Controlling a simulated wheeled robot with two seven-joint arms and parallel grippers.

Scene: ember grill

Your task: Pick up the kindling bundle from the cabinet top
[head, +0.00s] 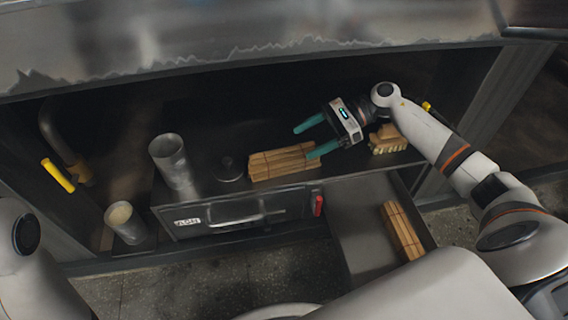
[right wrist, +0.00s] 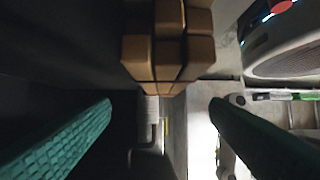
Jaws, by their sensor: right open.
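A kindling bundle (head: 284,163) of pale wooden sticks with dark bands lies on the cabinet top (head: 222,191) in the head view. My right gripper (head: 304,142) is open at the bundle's right end, its two teal fingers pointing left. In the right wrist view, the stick ends of the bundle (right wrist: 168,55) show at the upper middle, beyond and between the spread fingers (right wrist: 161,103). Nothing is held; whether a finger touches the wood cannot be told. My left gripper is out of view.
A metal canister (head: 171,160) and a dark round lid (head: 229,168) stand left of the bundle. An open drawer (head: 357,225) holds another bundle (head: 402,231). A metal hood (head: 250,40) hangs above.

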